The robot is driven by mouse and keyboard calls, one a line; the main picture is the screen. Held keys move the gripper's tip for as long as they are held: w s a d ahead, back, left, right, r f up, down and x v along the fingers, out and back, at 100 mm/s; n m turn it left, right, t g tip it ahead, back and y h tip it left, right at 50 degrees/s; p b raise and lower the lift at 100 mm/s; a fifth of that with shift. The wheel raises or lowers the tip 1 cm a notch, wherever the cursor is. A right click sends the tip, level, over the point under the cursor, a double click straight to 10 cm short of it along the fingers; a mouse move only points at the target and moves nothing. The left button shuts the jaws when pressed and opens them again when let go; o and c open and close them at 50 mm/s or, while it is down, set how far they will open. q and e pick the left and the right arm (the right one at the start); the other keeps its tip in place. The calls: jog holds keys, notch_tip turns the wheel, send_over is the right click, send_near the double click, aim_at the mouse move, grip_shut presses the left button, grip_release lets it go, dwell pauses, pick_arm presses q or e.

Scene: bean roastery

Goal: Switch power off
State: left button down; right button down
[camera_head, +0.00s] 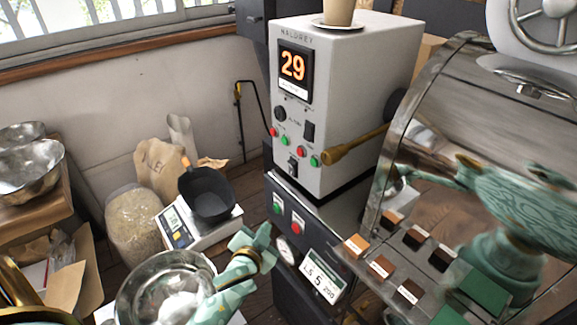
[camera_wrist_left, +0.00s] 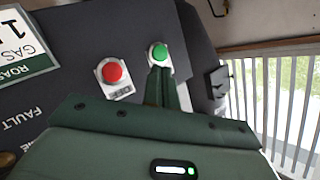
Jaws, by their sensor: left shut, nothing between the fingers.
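A dark lower panel (camera_head: 290,204) under the grey control box carries a green button (camera_head: 278,208) and a red button (camera_head: 297,229). In the left wrist view the red button (camera_wrist_left: 113,72) sits on a pale plate, with the green button (camera_wrist_left: 158,52) to its right. My left gripper (camera_head: 263,236) is shut and empty in front of this panel. In the wrist view its fingertips (camera_wrist_left: 160,72) lie just below the green button; I cannot tell whether they touch it. The red button is clear of the fingers. No power label is readable. My right gripper is not in view.
The grey control box (camera_head: 345,60) shows 29 and has several buttons and a brass lever (camera_head: 352,145). A scale with a black pan (camera_head: 207,194) and a steel bowl (camera_head: 165,290) stand left. A shiny drum is right.

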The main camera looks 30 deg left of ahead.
aim_at(292, 169)
pick_arm(q)
jog(key=a+r+n+t+y, duration=0.1)
jog(key=a+r+t+y, duration=0.1)
jog(key=r, duration=0.9)
jog(key=shift+w+a+r+y, duration=0.2)
jog(key=shift+a+r+y, duration=0.15)
jog(key=shift+a, duration=0.5)
jog(key=w+d+r+b, duration=0.1)
jog(key=w+d, duration=0.2)
jog(key=w, duration=0.5)
jog(key=shift+d, duration=0.2)
jog(key=shift+w+r, duration=0.1)
jog(key=shift+w, duration=0.1)
dwell(0.7)
jog(key=shift+w+d, duration=0.15)
jog(key=shift+w, duration=0.1)
